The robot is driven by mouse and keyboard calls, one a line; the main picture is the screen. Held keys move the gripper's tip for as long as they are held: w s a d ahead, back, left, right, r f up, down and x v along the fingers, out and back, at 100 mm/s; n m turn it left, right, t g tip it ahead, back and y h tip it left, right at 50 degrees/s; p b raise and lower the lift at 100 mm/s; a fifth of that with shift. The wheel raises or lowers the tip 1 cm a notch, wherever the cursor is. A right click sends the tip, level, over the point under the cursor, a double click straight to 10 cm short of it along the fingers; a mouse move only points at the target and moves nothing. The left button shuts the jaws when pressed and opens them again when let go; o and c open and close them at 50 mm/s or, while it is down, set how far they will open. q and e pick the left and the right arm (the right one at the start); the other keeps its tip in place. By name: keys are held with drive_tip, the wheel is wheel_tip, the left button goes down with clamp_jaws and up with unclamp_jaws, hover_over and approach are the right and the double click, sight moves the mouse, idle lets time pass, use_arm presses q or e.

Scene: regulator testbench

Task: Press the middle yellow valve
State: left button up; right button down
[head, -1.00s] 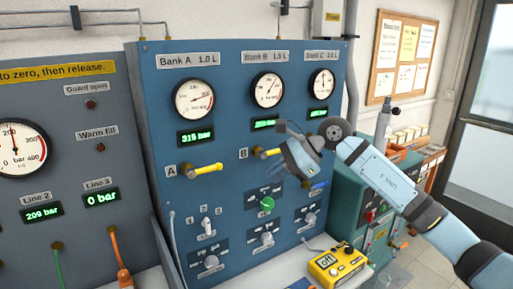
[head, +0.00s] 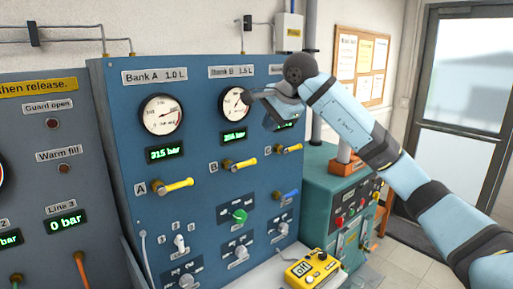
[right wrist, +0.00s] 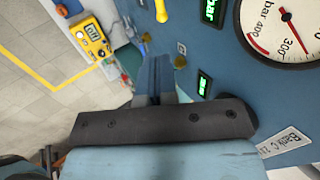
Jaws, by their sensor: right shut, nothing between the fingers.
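The middle yellow valve (head: 240,164), marked B, is on the blue panel between valve A (head: 175,186) and valve C (head: 288,149). Its yellow handle points right and slightly up, like the other two. My right gripper (head: 250,98) is above it, in front of the panel near the Bank B gauge, and apart from the valve. In the right wrist view my right gripper's fingers (right wrist: 157,75) are together and empty. My left gripper is in neither view.
A green knob (head: 240,216) and a blue lever (head: 287,195) are below the valves. A yellow handheld meter (head: 311,268) lies on the ledge. A teal cabinet (head: 325,185) stands right of the panel.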

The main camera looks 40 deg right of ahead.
sight(254, 161)
drive_tip(key=p+x, duration=0.3)
drive_tip(key=x, duration=1)
drive_tip(key=shift+w+a+f, duration=0.1)
drive_tip(key=shift+w+f, duration=0.05)
drive_tip(key=shift+f, duration=0.1)
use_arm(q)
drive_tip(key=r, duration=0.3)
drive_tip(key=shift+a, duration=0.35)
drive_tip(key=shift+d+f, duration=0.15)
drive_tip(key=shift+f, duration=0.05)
use_arm(e)
drive_tip(key=shift+f, duration=0.15)
